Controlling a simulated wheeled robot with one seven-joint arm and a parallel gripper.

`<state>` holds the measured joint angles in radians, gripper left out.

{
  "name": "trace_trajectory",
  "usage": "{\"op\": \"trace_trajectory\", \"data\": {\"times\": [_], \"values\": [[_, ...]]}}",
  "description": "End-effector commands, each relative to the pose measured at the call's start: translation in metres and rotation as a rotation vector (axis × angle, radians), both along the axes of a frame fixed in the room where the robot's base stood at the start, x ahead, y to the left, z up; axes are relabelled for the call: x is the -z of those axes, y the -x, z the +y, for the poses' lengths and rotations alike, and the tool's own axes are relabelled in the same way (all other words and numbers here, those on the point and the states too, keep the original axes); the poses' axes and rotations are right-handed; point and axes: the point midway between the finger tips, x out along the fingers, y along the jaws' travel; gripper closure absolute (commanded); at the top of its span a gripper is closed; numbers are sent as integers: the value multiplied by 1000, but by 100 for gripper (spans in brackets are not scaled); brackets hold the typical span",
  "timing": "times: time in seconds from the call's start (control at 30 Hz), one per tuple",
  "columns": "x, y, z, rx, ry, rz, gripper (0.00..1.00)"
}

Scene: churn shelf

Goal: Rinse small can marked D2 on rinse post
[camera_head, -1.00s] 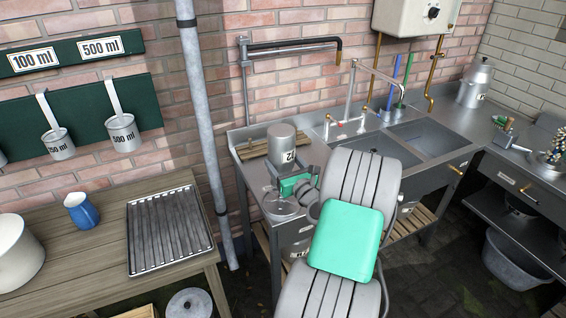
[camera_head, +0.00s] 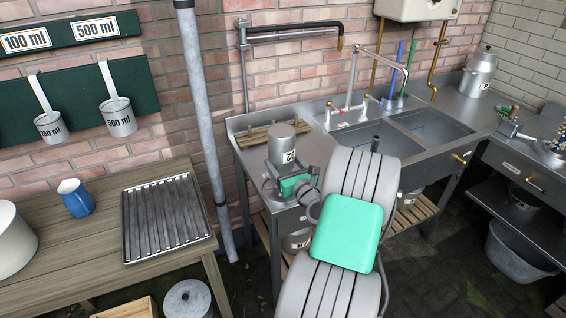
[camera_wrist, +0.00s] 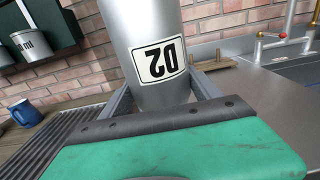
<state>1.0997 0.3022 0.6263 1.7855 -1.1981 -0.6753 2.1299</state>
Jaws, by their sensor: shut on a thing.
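The small can (camera_head: 282,148) is grey metal, and its label D2 (camera_wrist: 160,62) reads upside down in the wrist view, so the can is inverted. My gripper (camera_wrist: 163,98) is shut on it, with a finger on each side. In the head view my gripper (camera_head: 296,186) holds the can over the left end of the steel sink counter (camera_head: 237,128). I cannot make out the rinse post; my gripper and arm cover much of the counter below the can. Whether the can touches anything beneath is hidden.
A wooden rack (camera_head: 252,139) lies on the counter behind the can. A wall pipe with a black-sleeved spout (camera_head: 295,27) is above. The sink basins (camera_head: 432,127) and tap (camera_head: 349,105) are to the right. A wooden table (camera_head: 90,240) with a ribbed tray (camera_head: 165,215) and blue jug (camera_head: 75,198) is left.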

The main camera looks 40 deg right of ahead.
Motion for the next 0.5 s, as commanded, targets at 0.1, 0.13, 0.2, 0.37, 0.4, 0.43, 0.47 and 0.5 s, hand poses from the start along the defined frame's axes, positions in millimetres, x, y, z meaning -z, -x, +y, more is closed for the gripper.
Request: {"op": "trace_trajectory", "data": {"times": [0.1, 0.13, 0.2, 0.37, 0.4, 0.43, 0.47, 0.5], "values": [[2, 0, 0, 0, 1, -2, 84], [3, 0, 0, 0, 0, -1, 84], [4, 0, 0, 0, 0, -1, 84], [8, 0, 0, 0, 0, -1, 84], [9, 0, 0, 0, 0, -1, 84], [9, 0, 0, 0, 0, 0, 84], [10, 0, 0, 0, 0, 0, 84], [11, 0, 0, 0, 0, 0, 84]]}}
